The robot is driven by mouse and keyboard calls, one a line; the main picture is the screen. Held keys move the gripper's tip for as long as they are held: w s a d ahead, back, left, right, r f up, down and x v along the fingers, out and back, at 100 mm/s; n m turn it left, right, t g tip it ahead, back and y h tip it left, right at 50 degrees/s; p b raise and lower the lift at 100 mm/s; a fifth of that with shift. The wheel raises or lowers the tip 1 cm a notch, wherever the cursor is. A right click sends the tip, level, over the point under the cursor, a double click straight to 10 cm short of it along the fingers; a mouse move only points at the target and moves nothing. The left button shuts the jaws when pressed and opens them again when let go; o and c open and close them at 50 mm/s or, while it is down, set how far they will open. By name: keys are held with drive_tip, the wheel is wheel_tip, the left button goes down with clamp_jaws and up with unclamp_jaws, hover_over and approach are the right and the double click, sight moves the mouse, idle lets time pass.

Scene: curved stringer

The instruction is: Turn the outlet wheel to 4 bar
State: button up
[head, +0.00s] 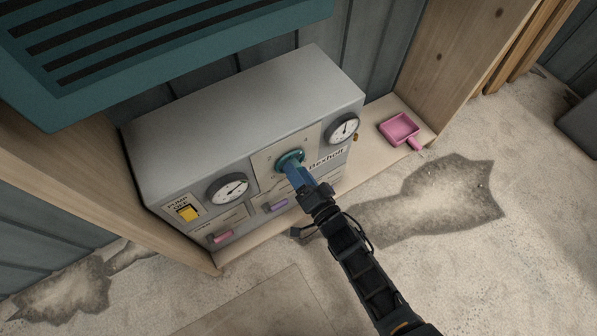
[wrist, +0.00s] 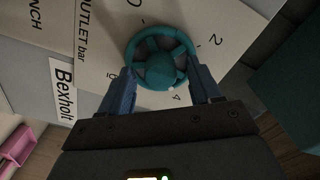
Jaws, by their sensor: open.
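The teal outlet wheel (head: 289,158) is on the front panel of a grey box. In the wrist view the wheel (wrist: 160,70) has a round hub, spokes and a rim, with a printed scale around it. A small white mark on its rim lies close to the printed 4. My gripper (head: 296,171) is at the wheel; in the wrist view its blue fingers (wrist: 163,80) are open, one on each side of the wheel's lower part. I cannot tell whether they touch the rim. The lettering "OUTLET bar" (wrist: 83,30) is left of the wheel.
The grey box (head: 240,115) also carries a left gauge (head: 228,188), a right gauge (head: 343,128), a yellow switch (head: 187,213), a pink handle (head: 222,237) and a purple handle (head: 277,206). A pink pan (head: 400,130) lies on the wooden shelf to the right. A teal louvred unit hangs above.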

drive_tip(key=p+v, duration=0.2)
drive_tip(key=v, duration=0.5)
drive_tip(key=shift+s+d, duration=0.2)
drive_tip(key=shift+s, duration=0.05)
